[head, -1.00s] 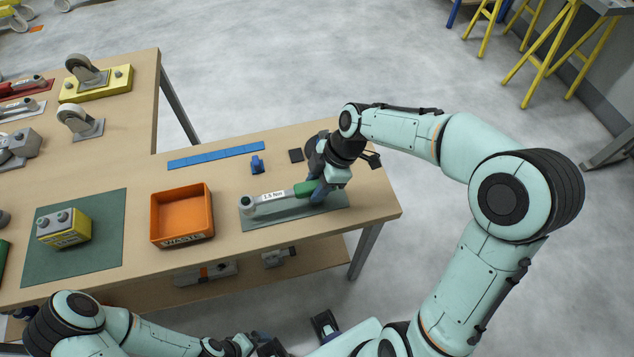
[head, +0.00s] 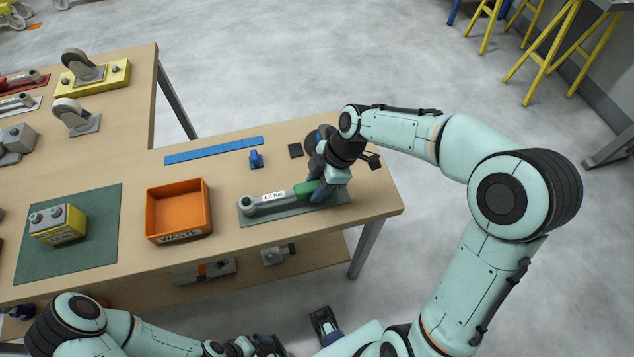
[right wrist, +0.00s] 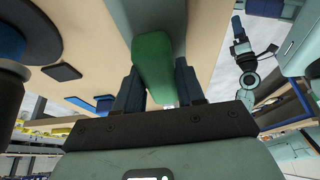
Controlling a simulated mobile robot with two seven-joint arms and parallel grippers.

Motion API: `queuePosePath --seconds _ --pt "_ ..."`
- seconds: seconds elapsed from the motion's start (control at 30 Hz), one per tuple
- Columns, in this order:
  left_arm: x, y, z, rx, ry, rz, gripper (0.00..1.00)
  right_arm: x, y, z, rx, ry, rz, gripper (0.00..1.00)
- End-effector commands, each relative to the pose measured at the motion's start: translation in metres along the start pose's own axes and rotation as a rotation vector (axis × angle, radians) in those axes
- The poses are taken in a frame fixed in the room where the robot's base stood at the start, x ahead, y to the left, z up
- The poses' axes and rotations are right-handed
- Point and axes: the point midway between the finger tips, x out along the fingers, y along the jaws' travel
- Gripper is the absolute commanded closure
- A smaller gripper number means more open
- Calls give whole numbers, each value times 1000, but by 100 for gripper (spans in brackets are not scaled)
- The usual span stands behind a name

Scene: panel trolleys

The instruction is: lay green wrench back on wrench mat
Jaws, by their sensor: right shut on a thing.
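The green wrench (head: 272,198) has a grey head, a white label reading about 1.5 Nm and a green handle. It lies along the grey-green wrench mat (head: 262,217) at the table's right end, on it or just above it; I cannot tell which. My right gripper (head: 314,190) is shut on the green handle, which also shows between its fingers in the right wrist view (right wrist: 153,62). The fingers hide the handle's end in the head view. My left gripper (head: 245,346) is low at the bottom edge, away from the table; its jaws are unclear.
An orange waste bin (head: 179,235) stands left of the mat. Behind are a blue strip (head: 213,150), a small blue piece (head: 256,160) and a dark square (head: 295,150). A yellow box (head: 60,225) sits on a green mat (head: 105,240). A lower shelf holds grey parts.

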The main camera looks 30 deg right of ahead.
Motion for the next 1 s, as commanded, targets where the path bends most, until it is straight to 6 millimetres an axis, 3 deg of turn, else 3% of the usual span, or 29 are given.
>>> queuePosePath --seconds 0.4,0.43,0.5,0.53,0.73,0.83,1.0 --pt "11 -4 1 -1 -4 -1 0 12 0 5 0 1 1 100" --pt "11 -4 1 -1 -4 -1 0 11 0 5 0 1 1 58" --pt "10 -4 1 -1 -4 -1 0 11 0 4 0 1 1 36" --pt "10 -4 1 -1 -4 -1 0 10 0 4 0 1 1 32" --pt "10 -4 1 -1 -4 -1 0 11 0 4 0 0 1 32" --pt "10 -4 1 -1 -4 -1 0 11 0 5 0 0 -1 0" --pt "10 -4 1 -1 -4 -1 0 11 0 5 0 0 0 0"
